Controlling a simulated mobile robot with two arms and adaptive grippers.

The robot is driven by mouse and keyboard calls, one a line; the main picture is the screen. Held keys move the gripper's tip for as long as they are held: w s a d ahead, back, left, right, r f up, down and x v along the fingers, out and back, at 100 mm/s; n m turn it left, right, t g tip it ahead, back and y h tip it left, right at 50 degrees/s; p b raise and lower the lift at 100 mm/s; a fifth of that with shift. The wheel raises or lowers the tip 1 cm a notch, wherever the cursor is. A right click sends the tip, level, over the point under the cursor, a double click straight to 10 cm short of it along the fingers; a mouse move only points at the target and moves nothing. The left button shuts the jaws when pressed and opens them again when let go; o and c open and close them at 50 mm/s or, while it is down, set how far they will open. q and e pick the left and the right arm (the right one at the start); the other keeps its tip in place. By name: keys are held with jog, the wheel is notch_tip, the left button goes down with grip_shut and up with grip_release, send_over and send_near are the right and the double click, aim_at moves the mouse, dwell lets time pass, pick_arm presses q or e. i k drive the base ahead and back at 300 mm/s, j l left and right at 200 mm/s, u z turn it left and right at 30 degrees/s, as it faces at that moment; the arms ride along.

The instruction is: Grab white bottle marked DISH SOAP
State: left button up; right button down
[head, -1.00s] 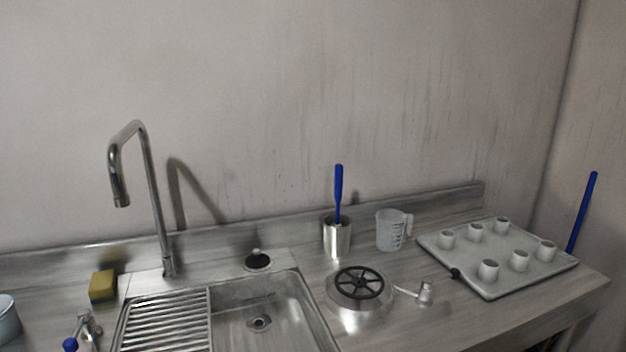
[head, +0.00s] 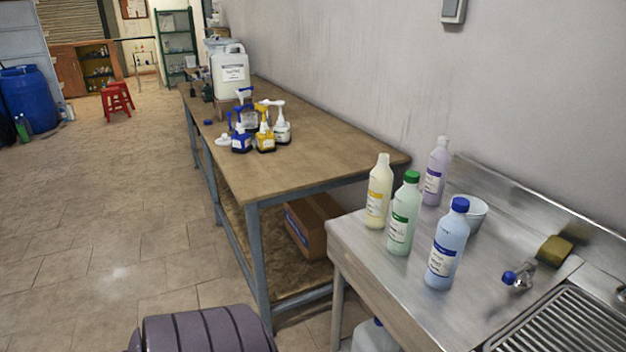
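Several bottles stand upright on the left end of the steel counter. One is a pale cream-white bottle (head: 378,191) with a white cap and a yellow-marked label. Beside it are a pale green bottle (head: 404,214) with a green cap, a light blue bottle (head: 447,244) with a blue cap, and a pale purple bottle (head: 436,171) farther back. The label words are too small to read, so I cannot tell which one says DISH SOAP. Neither of my grippers is in view.
A sponge (head: 554,250) and tap (head: 519,277) are to the right. A wooden table (head: 330,150) holds pump bottles (head: 265,133) and a white jug (head: 230,75). Floor at left is mostly clear.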

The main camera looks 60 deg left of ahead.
aim_at(381, 177)
jog(key=u, duration=1.6)
